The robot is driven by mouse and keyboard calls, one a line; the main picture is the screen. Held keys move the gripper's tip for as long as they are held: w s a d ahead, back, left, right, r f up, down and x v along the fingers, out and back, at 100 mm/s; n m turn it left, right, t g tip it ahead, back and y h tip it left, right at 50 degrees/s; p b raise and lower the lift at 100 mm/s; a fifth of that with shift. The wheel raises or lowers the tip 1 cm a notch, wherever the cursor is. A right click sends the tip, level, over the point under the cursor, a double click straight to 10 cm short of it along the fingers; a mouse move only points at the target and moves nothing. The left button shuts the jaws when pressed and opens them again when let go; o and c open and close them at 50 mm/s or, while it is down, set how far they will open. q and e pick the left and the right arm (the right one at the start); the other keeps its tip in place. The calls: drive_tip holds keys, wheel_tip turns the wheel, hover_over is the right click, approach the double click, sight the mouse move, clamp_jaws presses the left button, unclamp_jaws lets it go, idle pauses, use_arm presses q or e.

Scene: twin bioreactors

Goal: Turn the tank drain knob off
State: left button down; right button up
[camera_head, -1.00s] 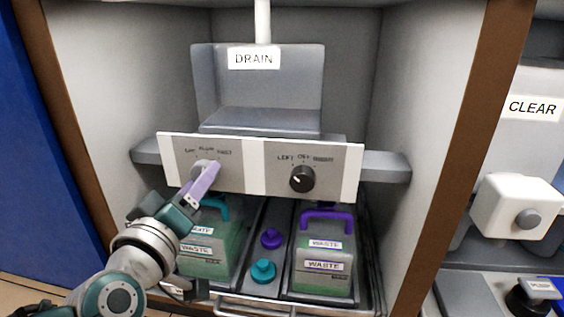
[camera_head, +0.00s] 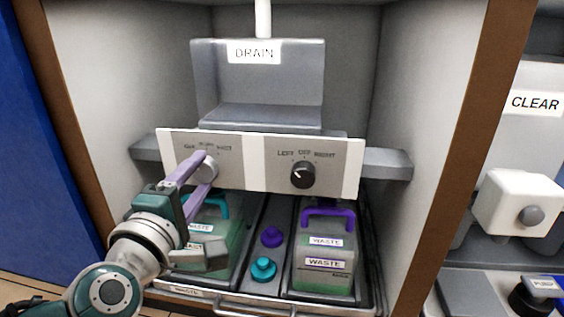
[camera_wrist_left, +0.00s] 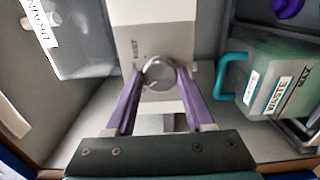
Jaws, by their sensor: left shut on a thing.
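A round grey knob (camera_head: 208,168) sits on the left part of the white and grey panel (camera_head: 254,178) below the DRAIN box; the small lettering above it is blurred. My left gripper (camera_head: 204,172) is shut on this knob, with one purple finger on its upper left side and the other on its lower side. In the left wrist view the grey knob (camera_wrist_left: 160,74) lies between the tips of my left gripper (camera_wrist_left: 159,80). A black knob (camera_head: 302,174) marked LEFT, OFF, RIGHT is on the right part of the panel, untouched. My right gripper is out of view.
Two green waste containers stand below the panel, one with a teal handle (camera_head: 216,205) and one with a purple handle (camera_head: 328,213). Purple (camera_head: 271,237) and teal (camera_head: 263,268) caps sit between them. Cabinet walls close in both sides.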

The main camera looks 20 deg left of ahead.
use_arm(q)
drive_tip(key=shift+n, duration=0.9)
drive_tip(key=shift+c, duration=1.3)
unclamp_jaws()
drive_tip(key=p+v, duration=0.3)
drive_tip(key=v, duration=0.7)
